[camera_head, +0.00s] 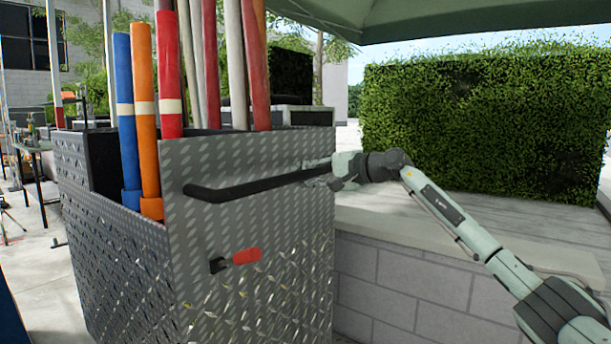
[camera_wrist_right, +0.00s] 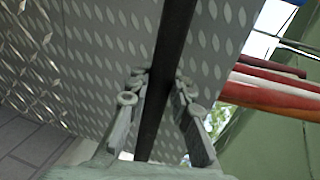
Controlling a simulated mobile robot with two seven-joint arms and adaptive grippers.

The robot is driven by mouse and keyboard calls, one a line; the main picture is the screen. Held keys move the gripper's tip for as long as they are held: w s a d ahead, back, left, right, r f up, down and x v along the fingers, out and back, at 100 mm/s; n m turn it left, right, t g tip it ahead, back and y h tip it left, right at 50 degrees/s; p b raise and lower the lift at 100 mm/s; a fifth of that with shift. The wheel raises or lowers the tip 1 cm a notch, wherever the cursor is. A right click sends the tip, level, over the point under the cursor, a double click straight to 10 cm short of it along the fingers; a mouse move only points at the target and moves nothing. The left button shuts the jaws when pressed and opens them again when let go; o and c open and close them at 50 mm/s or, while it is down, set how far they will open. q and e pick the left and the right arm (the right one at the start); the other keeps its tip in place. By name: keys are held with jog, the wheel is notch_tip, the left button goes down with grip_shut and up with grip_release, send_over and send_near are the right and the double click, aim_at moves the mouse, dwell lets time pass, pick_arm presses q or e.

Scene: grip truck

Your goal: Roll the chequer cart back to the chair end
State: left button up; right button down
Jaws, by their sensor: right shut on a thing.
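The chequer cart (camera_head: 250,215) is a tall bin of silver tread plate filling the left and middle of the head view. A long black handle bar (camera_head: 245,187) runs across its near face. My right gripper (camera_head: 322,178) is at the bar's right end, shut on it. In the right wrist view the black bar (camera_wrist_right: 168,75) passes between the two fingers (camera_wrist_right: 160,90), with the tread plate close behind. A red-gripped lever (camera_head: 245,257) sits on the cart face below the bar. My left gripper is not in view. The cart's wheels and the chair are not in view.
Blue, orange, red and white poles (camera_head: 143,110) stand upright in the cart. A low grey block wall (camera_head: 400,287) with a pale top is close by on the right, under my right arm. A hedge (camera_head: 490,120) stands behind. Paved floor (camera_head: 40,275) shows at left.

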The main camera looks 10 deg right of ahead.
jog(key=shift+r, duration=0.25)
jog(key=c, duration=1.7)
grip_release()
jog(key=shift+c, duration=0.2)
jog(key=o, duration=0.4)
jog(key=shift+w+a+f, duration=0.15)
jog(key=shift+w+a, duration=0.05)
jog(key=shift+d, duration=0.1)
jog(key=shift+s+d, duration=0.15)
jog(key=shift+s, duration=0.05)
jog(key=v, duration=1.1)
jog(key=shift+s, duration=0.25)
jog(key=shift+d, duration=0.1)
